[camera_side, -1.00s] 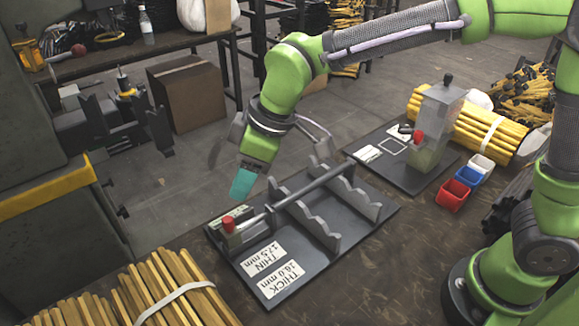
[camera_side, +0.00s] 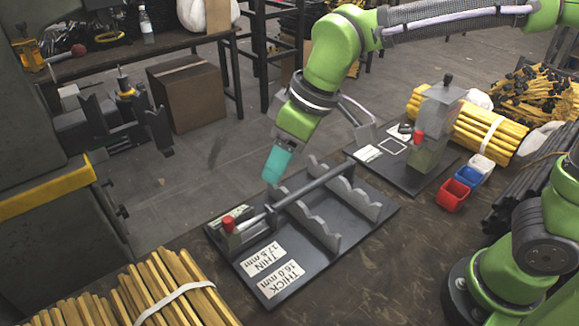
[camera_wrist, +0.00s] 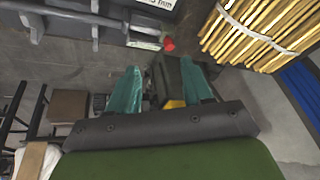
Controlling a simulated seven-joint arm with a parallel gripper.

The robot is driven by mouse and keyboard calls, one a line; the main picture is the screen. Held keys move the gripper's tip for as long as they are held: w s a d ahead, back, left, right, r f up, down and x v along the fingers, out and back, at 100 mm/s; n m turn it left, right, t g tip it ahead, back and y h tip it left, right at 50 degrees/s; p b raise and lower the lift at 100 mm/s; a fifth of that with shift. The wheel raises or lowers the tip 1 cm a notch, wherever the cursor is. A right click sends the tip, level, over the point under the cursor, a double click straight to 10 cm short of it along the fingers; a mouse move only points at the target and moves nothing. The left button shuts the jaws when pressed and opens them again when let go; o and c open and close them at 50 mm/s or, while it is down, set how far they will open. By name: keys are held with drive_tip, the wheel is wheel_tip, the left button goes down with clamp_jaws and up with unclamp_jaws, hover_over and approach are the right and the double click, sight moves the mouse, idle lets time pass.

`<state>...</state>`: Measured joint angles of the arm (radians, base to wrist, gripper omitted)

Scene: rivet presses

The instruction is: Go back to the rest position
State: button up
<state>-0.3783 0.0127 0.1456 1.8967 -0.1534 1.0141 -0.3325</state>
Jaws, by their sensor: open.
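My gripper (camera_side: 277,166) is above the far edge of the left fixture plate, pointing down and tilted, with its teal fingers apart from the fixture. In the wrist view the two teal fingers (camera_wrist: 160,85) stand apart with nothing between them. Below it, the dark fixture plate (camera_side: 350,240) carries notched grey supports (camera_side: 312,228) with a grey rod (camera_side: 320,188) lying across them. A red-tipped part (camera_side: 229,225) is at the rod's left end. The red tip also shows in the wrist view (camera_wrist: 169,45).
Labels reading THIN and THICK (camera_side: 272,270) lie on the plate. A second plate (camera_side: 410,178) with a clear-topped press (camera_side: 437,118) stands right. Small red (camera_side: 453,195), blue and white bins are beside it. Yellow stick bundles (camera_side: 170,290) lie front left and back right.

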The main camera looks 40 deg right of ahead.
drive_tip(key=s+d+m+t, duration=0.2)
drive_tip(key=s+d+m, duration=0.3)
drive_tip(key=d, duration=0.4)
drive_tip(key=s+d+r+m+t+h, duration=0.1)
drive_tip(key=s+d+m+t, duration=0.1)
drive_tip(key=s+d+m, duration=0.3)
drive_tip(key=d, duration=0.4)
drive_tip(key=shift+s+d, duration=0.25)
drive_tip(key=shift+s, duration=0.05)
